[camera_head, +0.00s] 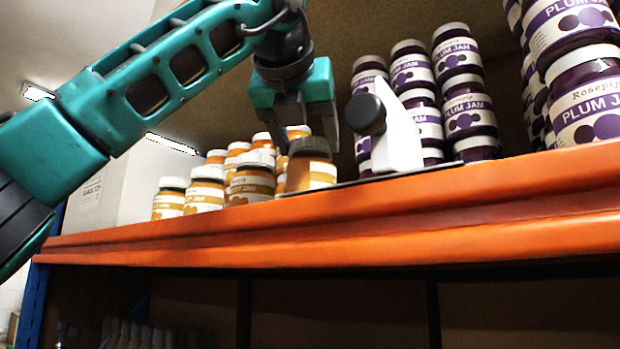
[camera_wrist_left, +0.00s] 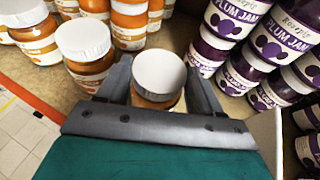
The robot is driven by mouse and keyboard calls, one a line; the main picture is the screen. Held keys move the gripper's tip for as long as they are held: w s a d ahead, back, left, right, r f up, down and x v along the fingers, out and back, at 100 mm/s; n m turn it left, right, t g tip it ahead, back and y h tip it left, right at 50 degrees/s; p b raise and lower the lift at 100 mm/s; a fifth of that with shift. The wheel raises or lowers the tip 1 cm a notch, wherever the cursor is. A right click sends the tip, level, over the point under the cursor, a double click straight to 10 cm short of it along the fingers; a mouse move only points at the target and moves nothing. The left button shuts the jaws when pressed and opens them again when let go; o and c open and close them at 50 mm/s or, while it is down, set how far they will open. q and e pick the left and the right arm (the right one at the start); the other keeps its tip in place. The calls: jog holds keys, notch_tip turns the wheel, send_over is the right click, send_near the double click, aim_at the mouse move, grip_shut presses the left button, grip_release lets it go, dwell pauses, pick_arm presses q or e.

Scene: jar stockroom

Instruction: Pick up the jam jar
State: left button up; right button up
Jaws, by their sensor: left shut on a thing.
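The jam jar (camera_head: 310,174) has orange contents, a lid and a pale label, and stands at the front of the orange jar group on the shelf. In the left wrist view the jam jar (camera_wrist_left: 158,76) sits between the two fingers, its white lid facing the camera. My left gripper (camera_head: 307,122) comes from above and is shut on the jar near its lid; the fingers also show in the left wrist view (camera_wrist_left: 160,84). The jar's lower part is hidden there by the gripper. My right gripper is not in view.
Several other orange jars (camera_head: 204,190) stand close on the left and behind. Stacked plum jam jars (camera_head: 466,95) stand to the right. A white upright piece with a black knob (camera_head: 399,135) is between. The orange shelf beam (camera_head: 330,215) runs along the front.

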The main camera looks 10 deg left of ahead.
pick_arm(q)
grip_shut()
jog(key=shift+r, duration=0.2)
jog(key=shift+s+a+r, duration=0.15)
jog(key=shift+a+r, duration=0.05)
jog(key=shift+r, duration=0.35)
notch_tip(320, 180, up, 6)
jog(key=p, duration=0.3)
jog(key=shift+f, duration=0.15)
jog(key=shift+s+a, duration=0.15)
jog(key=shift+a, duration=0.15)
jog(key=s+a+b, duration=0.1)
jog(key=s+a, duration=0.3)
jog(key=a, duration=0.4)
jog(key=s+a+b, duration=0.2)
jog(key=s+a, duration=0.3)
jog(key=a, duration=0.3)
jog(key=shift+a, duration=0.35)
